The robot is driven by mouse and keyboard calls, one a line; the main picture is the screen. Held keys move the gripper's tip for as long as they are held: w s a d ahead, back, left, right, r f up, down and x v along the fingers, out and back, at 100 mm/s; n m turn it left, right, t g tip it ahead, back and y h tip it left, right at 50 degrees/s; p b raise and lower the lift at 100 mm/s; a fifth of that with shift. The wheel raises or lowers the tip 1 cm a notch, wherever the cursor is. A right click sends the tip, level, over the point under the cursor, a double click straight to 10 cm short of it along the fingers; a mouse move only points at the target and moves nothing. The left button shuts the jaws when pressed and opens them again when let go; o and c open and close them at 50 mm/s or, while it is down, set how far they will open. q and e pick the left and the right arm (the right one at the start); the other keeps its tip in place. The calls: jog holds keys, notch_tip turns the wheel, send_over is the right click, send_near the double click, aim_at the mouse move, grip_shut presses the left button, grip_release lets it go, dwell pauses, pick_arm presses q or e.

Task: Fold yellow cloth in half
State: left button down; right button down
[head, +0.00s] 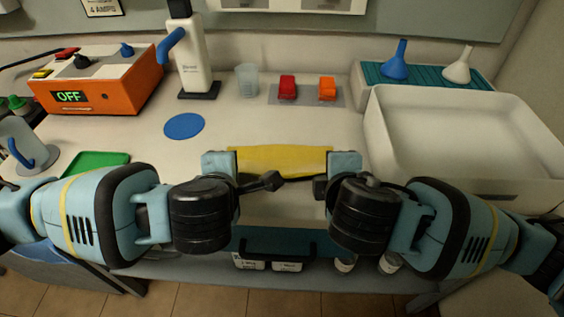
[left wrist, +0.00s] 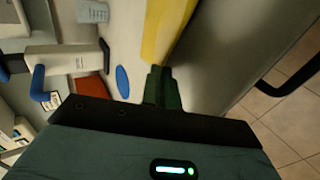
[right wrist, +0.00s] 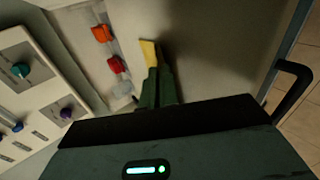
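The yellow cloth (head: 280,160) is a wide, short strip near the front edge of the worktop, stretched between my two grippers. My left gripper (left wrist: 160,70) has its fingers together at the cloth's left end; the cloth (left wrist: 168,28) runs out from the tips in the left wrist view. My right gripper (right wrist: 157,68) has its fingers together at the right end, where a small piece of cloth (right wrist: 149,53) shows at the tips. Both look shut on the cloth. In the head view my wrists hide the fingers. I cannot tell whether the cloth touches the worktop.
A blue disc (head: 184,126) lies behind and left of the cloth. A white tray (head: 460,187) stands close on the right. Behind are a clear beaker (head: 246,80), a grey pad (head: 306,96) with red and orange pieces, and a white dispenser (head: 194,60). A green mat (head: 97,164) lies left.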

dwell(0.3)
pick_arm(q)
jog(key=c, duration=1.3)
grip_release()
pick_arm(e)
jog(key=c, duration=1.3)
grip_release()
pick_arm(q)
jog(key=s+r, duration=0.2)
jog(key=r, duration=0.1)
jog(key=s+r, duration=0.2)
jog(key=r, duration=0.1)
jog(key=s+r, duration=0.2)
jog(key=r, duration=0.1)
pick_arm(e)
jog(key=s+r, duration=0.2)
jog(key=r, duration=0.1)
jog(key=s+r, duration=0.2)
jog(key=r, duration=0.1)
jog(key=s+r, duration=0.2)
jog(key=r, duration=0.1)
pick_arm(q)
jog(key=shift+s+f, duration=0.1)
jog(key=shift+f, duration=0.05)
pick_arm(e)
jog(key=shift+s+f, duration=0.1)
jog(key=shift+f, duration=0.05)
